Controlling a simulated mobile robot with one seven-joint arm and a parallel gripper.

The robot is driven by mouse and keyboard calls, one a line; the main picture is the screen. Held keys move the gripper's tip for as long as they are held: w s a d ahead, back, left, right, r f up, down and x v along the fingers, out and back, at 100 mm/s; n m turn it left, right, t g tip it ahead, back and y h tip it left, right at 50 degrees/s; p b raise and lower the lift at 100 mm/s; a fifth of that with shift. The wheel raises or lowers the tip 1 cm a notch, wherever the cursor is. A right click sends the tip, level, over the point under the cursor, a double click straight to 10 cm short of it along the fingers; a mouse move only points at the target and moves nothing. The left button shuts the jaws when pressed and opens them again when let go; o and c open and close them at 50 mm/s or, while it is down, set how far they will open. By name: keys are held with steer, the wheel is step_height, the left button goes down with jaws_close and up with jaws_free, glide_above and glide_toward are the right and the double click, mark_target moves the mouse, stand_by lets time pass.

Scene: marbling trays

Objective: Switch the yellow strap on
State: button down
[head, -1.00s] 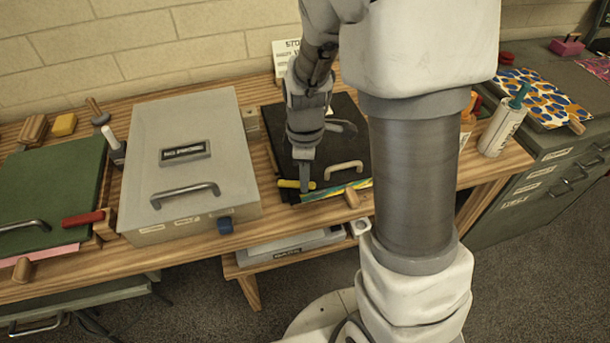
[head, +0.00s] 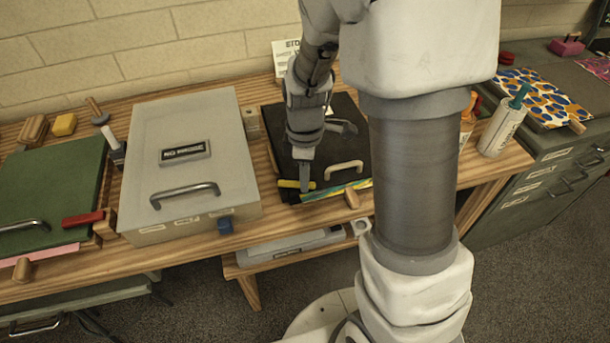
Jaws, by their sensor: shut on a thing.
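The yellow strap (head: 288,184) is a short yellow bar at the front left corner of the black board (head: 318,130). My gripper (head: 305,186) points down over that corner, with its fingertips at the strap's right part. It is shut on the yellow strap. The fingers hide part of the strap, and my arm covers the back of the board. The strap lies roughly level, running left to right.
A grey lidded box (head: 190,115) with a metal handle stands just left. A green board (head: 45,190) with a red strap (head: 84,218) lies further left. A cream handle (head: 343,168) and a wooden peg (head: 352,197) are close to the right of my gripper.

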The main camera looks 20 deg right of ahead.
steer(key=shift+w+d+n+b, duration=0.2)
steer(key=shift+w+n+b, duration=0.35)
steer(key=shift+n, duration=0.45)
steer(key=shift+w+n, duration=0.45)
steer(key=shift+n, duration=0.75)
steer(key=c, duration=0.8)
jaws_free()
steer(key=shift+o, duration=0.2)
step_height(320, 180, up, 18)
steer(key=p, duration=0.2)
steer(key=shift+f+p, duration=0.25)
steer(key=shift+p, duration=0.15)
